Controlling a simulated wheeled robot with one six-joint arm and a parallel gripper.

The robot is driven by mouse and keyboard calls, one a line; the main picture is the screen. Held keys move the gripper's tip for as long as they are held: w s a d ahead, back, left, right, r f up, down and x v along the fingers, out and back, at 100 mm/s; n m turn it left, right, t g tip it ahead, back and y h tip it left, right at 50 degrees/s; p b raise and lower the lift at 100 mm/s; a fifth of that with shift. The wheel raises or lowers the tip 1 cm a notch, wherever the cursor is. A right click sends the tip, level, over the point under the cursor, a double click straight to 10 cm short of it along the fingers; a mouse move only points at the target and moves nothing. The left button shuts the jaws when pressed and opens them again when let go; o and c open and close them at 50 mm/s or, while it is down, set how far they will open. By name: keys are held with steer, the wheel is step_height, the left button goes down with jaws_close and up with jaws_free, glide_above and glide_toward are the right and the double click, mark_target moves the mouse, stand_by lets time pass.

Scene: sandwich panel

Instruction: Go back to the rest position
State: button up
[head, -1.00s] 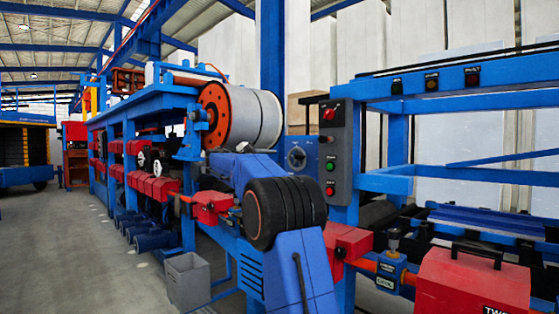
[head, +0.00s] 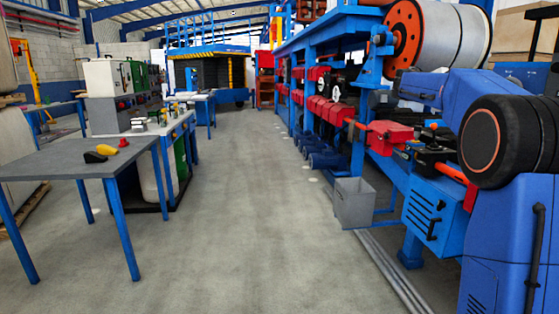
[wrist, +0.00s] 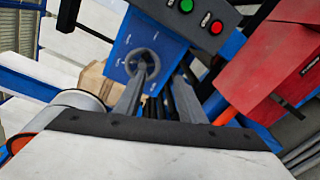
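My gripper (wrist: 161,75) shows in the wrist view with its two grey fingers apart and nothing between them. My gripper does not show in the head view.
A blue machine line with red boxes (head: 392,133) runs along the right. A grey bin (head: 354,203) stands beside it. A grey table (head: 80,162) with a yellow-and-black tool (head: 101,153) stands left. The floor between is clear. Control buttons (wrist: 202,12) show in the wrist view.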

steer(key=s+a+f+m+t+y, duration=0.1)
steer(key=s+a+f+y, duration=0.7)
steer(key=s+a+f, duration=1.1)
steer(key=s+a+f+m+t+y, duration=0.1)
steer(key=s+a+f+m+y, duration=0.3)
steer(key=s+a+f, duration=1.5)
steer(key=s+f+y, duration=0.2)
steer(key=s+y, duration=0.2)
steer(key=s, duration=0.4)
steer(key=shift+a+f+m+t+y, duration=0.2)
steer(key=shift+m+t+y, duration=0.1)
steer(key=shift+t, duration=0.1)
steer(key=shift+c, duration=0.5)
steer(key=shift+d, duration=0.15)
